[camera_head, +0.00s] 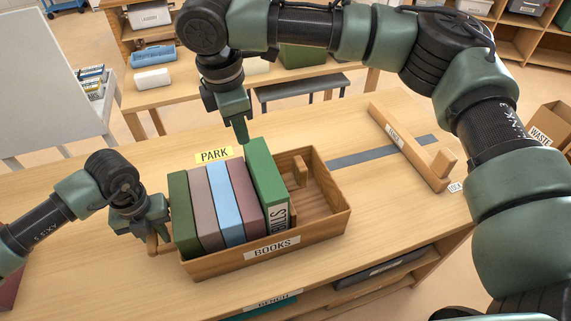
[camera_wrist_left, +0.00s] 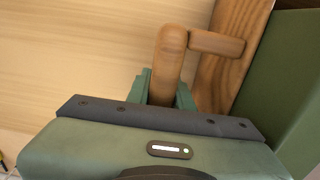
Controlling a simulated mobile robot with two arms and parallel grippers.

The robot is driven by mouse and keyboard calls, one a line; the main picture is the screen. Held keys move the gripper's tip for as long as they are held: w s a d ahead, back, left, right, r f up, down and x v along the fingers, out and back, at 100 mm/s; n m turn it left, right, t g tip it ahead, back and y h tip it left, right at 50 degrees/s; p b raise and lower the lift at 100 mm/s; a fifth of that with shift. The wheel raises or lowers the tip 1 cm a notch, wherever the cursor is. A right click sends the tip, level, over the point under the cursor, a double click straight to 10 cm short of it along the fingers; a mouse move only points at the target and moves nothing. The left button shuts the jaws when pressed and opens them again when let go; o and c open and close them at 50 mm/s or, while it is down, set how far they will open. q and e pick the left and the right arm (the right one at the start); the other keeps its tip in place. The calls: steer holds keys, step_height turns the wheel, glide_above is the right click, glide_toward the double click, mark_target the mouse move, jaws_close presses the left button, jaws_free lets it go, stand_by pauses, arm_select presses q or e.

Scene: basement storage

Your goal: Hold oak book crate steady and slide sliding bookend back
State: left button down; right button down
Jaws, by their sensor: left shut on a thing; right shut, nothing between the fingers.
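The oak book crate (camera_head: 214,265), labelled BOOKS, stands on the bench with several upright books in its left part. A taller green BILLS binder (camera_head: 265,180) is at the right end of the row, tilted a little. The sliding bookend (camera_head: 300,171) appears as a small wooden block right of this binder; its lower part is partly hidden. My left gripper (camera_head: 152,238) is shut on the crate's wooden handle (camera_wrist_left: 170,55) at its left end. My right gripper (camera_head: 241,138) is shut and empty, pointing down close to the binder's top; whether they touch is unclear.
The right part of the crate is empty. A yellow PARK label (camera_head: 214,155) lies behind the books. A wooden rail (camera_head: 405,145) and a grey strip (camera_head: 370,153) are on the bench to the right. A WASTE box (camera_head: 546,130) stands beyond.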

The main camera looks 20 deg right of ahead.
arm_select(q)
steer(key=shift+s+a+f, duration=0.1)
steer(key=shift+f, duration=0.15)
arm_select(e)
steer(key=s+d+g+h, duration=0.1)
steer(key=s+d+h, duration=0.2)
steer(key=s+d, duration=0.1)
steer(key=shift+d+f, duration=0.25)
glide_above(286, 184)
step_height(286, 184, down, 9)
steer(key=shift+r, duration=0.2)
